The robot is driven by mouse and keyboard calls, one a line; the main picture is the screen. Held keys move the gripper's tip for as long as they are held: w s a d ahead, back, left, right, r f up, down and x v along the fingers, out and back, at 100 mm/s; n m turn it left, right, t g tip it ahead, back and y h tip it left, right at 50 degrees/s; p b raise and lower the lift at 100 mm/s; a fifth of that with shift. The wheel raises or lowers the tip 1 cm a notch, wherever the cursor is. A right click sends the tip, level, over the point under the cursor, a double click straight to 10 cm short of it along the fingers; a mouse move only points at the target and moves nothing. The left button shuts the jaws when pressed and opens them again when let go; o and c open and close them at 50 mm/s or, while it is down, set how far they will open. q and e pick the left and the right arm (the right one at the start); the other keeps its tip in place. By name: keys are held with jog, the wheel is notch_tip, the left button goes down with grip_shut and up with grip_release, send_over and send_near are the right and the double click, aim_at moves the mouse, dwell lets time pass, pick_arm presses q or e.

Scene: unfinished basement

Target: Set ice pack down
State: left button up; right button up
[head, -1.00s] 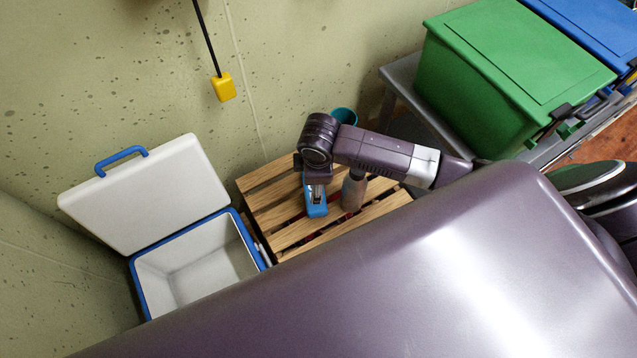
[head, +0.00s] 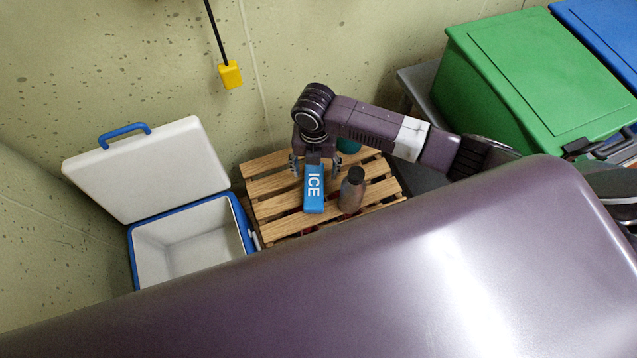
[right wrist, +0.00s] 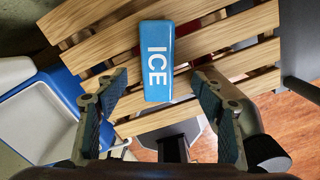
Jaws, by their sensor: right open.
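The blue ice pack (head: 314,190), marked ICE in white, lies on the wooden slatted crate top (head: 268,187). In the right wrist view the ice pack (right wrist: 156,60) lies flat across the slats, ahead of and between the fingers. My right gripper (head: 316,166) is above the far end of the ice pack, with its fingers spread to either side. In the right wrist view my right gripper (right wrist: 165,92) is open, with visible gaps between its fingers and the pack. My left gripper is not in view.
A dark bottle (head: 352,190) stands close to the right of the ice pack, and a teal cup (head: 349,145) is behind it. An open white and blue cooler (head: 190,240) stands left of the slats. A green bin (head: 535,75) is at right.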

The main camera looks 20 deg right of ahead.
aim_at(314, 185)
jog(key=shift+n, duration=0.3)
jog(key=shift+f, duration=0.2)
jog(key=f, duration=0.7)
jog(key=shift+s+a+f, duration=0.1)
jog(key=shift+a+f, duration=0.1)
jog(key=shift+a, duration=0.1)
jog(key=shift+c, duration=0.3)
jog(key=shift+r, duration=0.1)
jog(key=c, duration=1.6)
